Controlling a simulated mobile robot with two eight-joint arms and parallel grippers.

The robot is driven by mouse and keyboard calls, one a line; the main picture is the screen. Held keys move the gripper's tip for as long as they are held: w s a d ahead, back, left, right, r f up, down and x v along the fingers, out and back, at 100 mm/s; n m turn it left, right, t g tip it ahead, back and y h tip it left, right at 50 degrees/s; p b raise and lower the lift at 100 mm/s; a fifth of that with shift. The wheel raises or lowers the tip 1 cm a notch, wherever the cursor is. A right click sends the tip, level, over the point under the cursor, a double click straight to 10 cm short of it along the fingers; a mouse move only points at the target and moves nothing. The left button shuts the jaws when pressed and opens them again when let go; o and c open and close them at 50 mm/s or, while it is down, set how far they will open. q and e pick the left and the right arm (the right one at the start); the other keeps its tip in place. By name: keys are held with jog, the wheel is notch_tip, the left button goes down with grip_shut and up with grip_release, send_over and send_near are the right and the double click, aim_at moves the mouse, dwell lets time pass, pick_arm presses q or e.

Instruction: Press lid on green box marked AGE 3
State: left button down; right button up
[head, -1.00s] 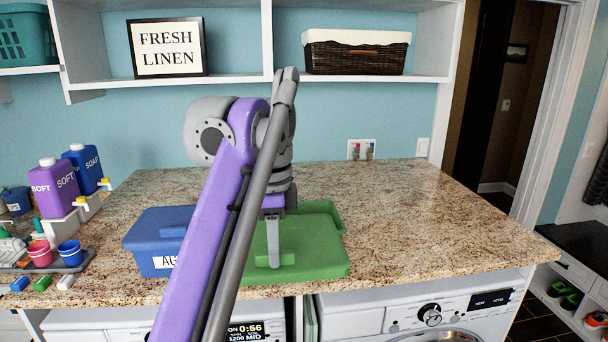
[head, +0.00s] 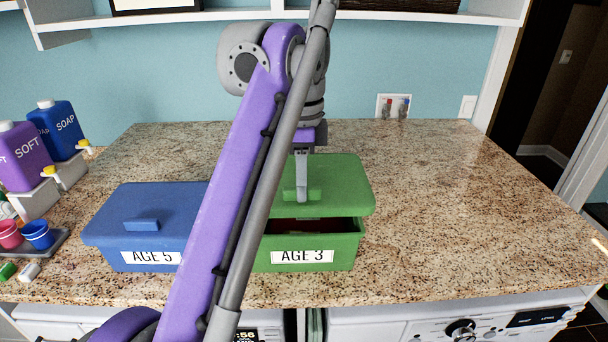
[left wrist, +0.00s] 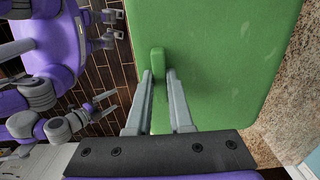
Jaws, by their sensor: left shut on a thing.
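The green box (head: 345,252) marked AGE 3 stands on the granite counter. Its green lid (head: 345,185) is over it, with a dark gap showing between the lid's front edge and the box's front rim. My left gripper (head: 302,196) is shut on the lid's small green handle (left wrist: 157,60) from above. The lid (left wrist: 225,60) fills the middle of the left wrist view and hides the box there. My arm covers the left part of the box and lid in the head view. My right gripper (left wrist: 106,104) shows at the left of the wrist view, its fingers apart and empty.
A blue box (head: 105,225) marked AGE 5, with its lid on, stands close to the left. Soap bottles (head: 60,130) and a tray with cups (head: 45,245) are at the far left. The counter (head: 450,200) is clear to the right. A shelf (head: 420,15) hangs above.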

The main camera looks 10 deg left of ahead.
aim_at(301, 210)
pick_arm(q)
jog(key=shift+s+f, duration=0.15)
jog(key=shift+f, duration=0.55)
jog(key=f+b, duration=0.1)
jog(key=f, duration=0.1)
jog(key=shift+w+f+b, duration=0.3)
jog(key=shift+f+b, duration=0.05)
jog(key=shift+f, duration=0.7)
pick_arm(e)
jog(key=f, duration=0.1)
jog(key=s+f, duration=0.1)
jog(key=f, duration=0.1)
jog(key=shift+s+f+g, duration=0.25)
jog(key=shift+s+g, duration=0.05)
jog(key=shift+s, duration=0.1)
jog(key=shift+r, duration=0.2)
pick_arm(q)
jog(key=shift+s+f, duration=0.15)
jog(key=shift+f, duration=0.2)
pick_arm(e)
jog(key=shift+f, duration=0.15)
